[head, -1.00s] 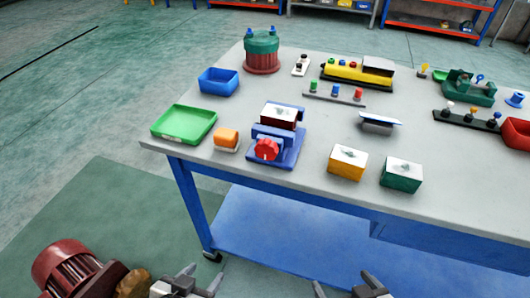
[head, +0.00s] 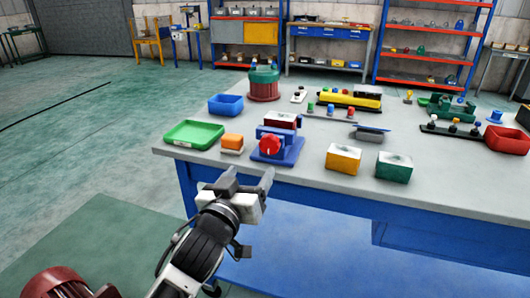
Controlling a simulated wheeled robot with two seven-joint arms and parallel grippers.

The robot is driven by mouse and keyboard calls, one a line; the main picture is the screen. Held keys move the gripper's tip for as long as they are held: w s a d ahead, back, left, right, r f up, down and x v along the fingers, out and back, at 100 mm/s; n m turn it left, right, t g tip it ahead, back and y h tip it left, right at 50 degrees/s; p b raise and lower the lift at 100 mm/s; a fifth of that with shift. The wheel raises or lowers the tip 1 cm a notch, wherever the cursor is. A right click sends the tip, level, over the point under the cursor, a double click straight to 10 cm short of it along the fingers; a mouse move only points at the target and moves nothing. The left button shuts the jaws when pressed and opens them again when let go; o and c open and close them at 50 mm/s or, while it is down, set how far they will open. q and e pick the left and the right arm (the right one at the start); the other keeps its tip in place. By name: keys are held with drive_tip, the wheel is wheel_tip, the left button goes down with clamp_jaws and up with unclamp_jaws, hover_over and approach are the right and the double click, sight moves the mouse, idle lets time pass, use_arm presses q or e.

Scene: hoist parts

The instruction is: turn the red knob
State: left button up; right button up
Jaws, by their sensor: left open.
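The red knob (head: 270,145) is on the front of a blue fixture (head: 290,152) near the table's front edge. A dark red block with a light top (head: 283,120) sits in the fixture behind the knob. My left gripper (head: 246,180) is open and empty, in front of the table edge and just below and left of the knob. Its fingers point toward the table and look apart from the knob. My right gripper is not in view.
A green tray (head: 194,134) and an orange block (head: 232,142) lie left of the fixture. Yellow (head: 343,159) and green (head: 394,167) blocks stand to its right. A blue bin (head: 225,104) and a red-green cylinder (head: 264,84) are behind. Bare tabletop (head: 455,180) shows at right.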

sight(268, 145)
use_arm(q)
drive_tip(key=x, duration=1.1)
drive_tip(key=shift+w+d+b, duration=0.1)
drive_tip(key=shift+w+b, duration=0.1)
drive_tip(key=shift+b, duration=0.1)
drive_tip(key=shift+c, duration=0.4)
drive_tip(key=c, duration=0.9)
